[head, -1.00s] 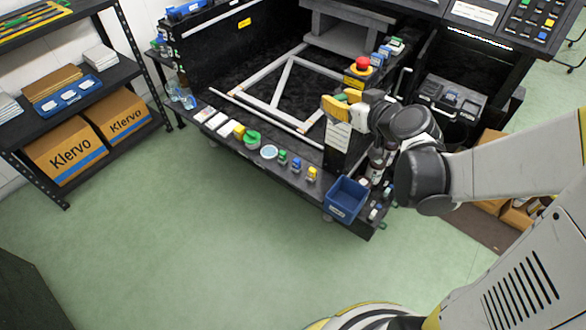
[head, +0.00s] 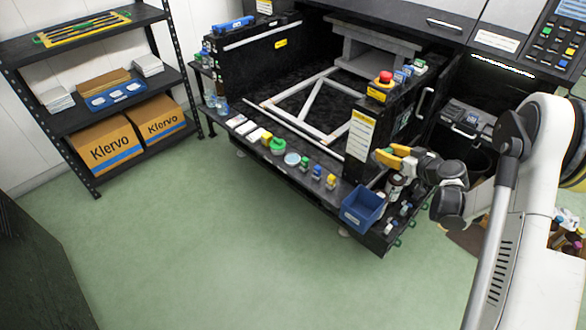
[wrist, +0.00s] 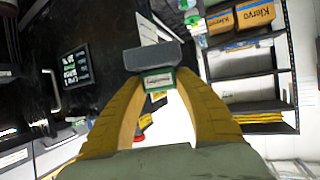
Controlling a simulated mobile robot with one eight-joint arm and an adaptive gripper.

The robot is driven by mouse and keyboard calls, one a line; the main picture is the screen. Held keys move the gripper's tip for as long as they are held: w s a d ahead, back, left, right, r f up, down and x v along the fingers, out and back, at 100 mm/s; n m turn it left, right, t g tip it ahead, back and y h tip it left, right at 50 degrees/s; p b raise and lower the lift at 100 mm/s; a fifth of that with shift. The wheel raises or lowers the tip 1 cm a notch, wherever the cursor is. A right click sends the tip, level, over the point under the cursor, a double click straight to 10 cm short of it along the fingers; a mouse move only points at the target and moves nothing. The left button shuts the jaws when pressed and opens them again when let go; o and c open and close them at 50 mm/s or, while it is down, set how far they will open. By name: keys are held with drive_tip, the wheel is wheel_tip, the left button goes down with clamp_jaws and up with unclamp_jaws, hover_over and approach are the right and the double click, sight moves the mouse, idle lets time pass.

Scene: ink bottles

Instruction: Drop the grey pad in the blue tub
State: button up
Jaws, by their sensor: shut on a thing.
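My gripper (head: 388,157) has yellow fingers and is above and slightly right of the blue tub (head: 351,219) in the head view. In the wrist view my gripper (wrist: 157,85) is shut on the grey pad (wrist: 152,56), a grey block with a green, white-labelled part beneath it between the fingertips. The pad is too small to make out in the head view. The blue tub stands at the front right corner of the black bench ledge. I see no tub in the wrist view.
A black post with a white label (head: 360,135) stands just left of my gripper. A bottle (head: 395,188) and small ink bottles stand right of the tub. Several small items line the ledge to its left. A red button (head: 385,77) is behind. The green floor in front is clear.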

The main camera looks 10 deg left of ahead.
wheel_tip(320, 180, down, 20)
drive_tip(key=w+n+y+b, duration=0.1)
drive_tip(key=w+b, duration=0.1)
drive_tip(key=b, duration=0.1)
drive_tip(key=shift+a+r+n+g, duration=0.15)
drive_tip(key=shift+a+n+g, duration=0.15)
drive_tip(key=shift+g, duration=0.1)
drive_tip(key=o, duration=1.2)
drive_tip(key=shift+d, duration=0.15)
drive_tip(key=v, duration=1.1)
drive_tip(key=shift+s+d, duration=0.25)
drive_tip(key=shift+d, duration=0.1)
drive_tip(key=shift+r, duration=0.15)
